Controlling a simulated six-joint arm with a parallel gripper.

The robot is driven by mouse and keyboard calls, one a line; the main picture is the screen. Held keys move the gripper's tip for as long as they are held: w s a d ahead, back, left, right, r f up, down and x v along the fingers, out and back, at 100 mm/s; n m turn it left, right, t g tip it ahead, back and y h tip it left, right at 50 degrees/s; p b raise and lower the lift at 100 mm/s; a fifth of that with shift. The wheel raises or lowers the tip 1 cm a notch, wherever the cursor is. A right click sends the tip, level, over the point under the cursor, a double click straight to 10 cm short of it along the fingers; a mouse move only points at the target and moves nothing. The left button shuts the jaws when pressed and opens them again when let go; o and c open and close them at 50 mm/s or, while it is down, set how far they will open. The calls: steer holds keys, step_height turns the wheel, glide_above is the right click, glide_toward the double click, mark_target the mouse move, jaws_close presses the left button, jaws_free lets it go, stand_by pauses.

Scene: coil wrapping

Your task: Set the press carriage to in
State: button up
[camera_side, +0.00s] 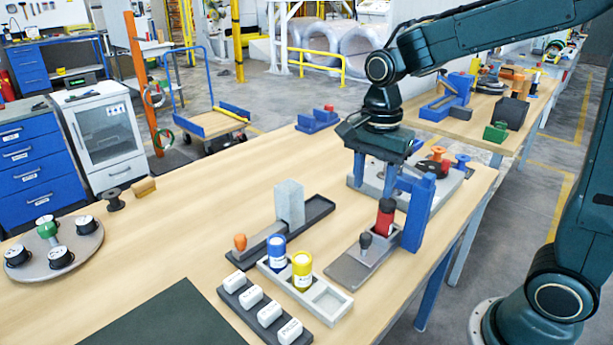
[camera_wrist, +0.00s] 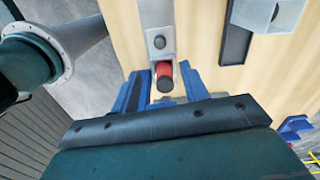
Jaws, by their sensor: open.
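A dark tray (camera_side: 318,209) with a tall grey block (camera_side: 289,202) and orange knob (camera_side: 240,242) lies left of the press. A holder with blue (camera_side: 276,252) and yellow (camera_side: 302,268) bottles stands in front. A grey plate with coloured parts (camera_side: 447,185) lies behind.

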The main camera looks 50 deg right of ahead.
mark_target(366, 235)
steer(key=shift+m, duration=0.5)
step_height(366, 235, down, 14)
steer(key=shift+r, duration=0.1)
stand_by(0.6)
jaws_close()
